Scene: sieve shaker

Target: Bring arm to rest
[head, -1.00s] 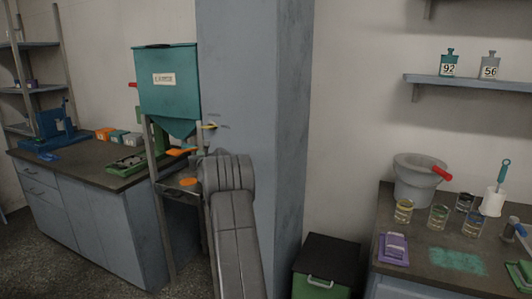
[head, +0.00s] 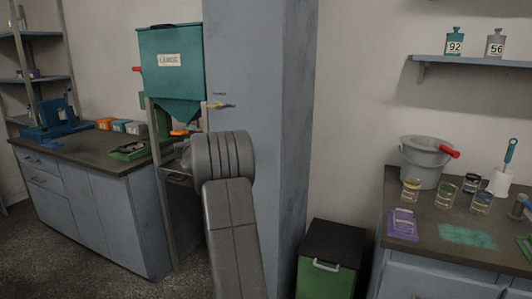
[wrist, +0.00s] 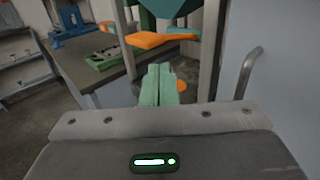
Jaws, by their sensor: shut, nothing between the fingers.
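My gripper shows in the wrist view, its two pale green fingers (wrist: 158,84) side by side and shut, with nothing between them. They point toward the stand under the teal hopper (head: 172,70). An orange piece (wrist: 150,40) lies beyond and above the fingertips in the wrist view. Another small orange patch (wrist: 181,86) shows just right of the fingers; I cannot tell how far off it is. In the head view my grey arm rises in front of the hopper stand and hides my gripper.
A dark-topped counter (head: 72,150) on the left bears a blue device (head: 60,123) and small coloured boxes (head: 120,126). A blue-grey column (head: 255,80) stands close behind my arm. A green bin (head: 327,277) and a right-hand bench with a bucket (head: 424,165) and jars lie right.

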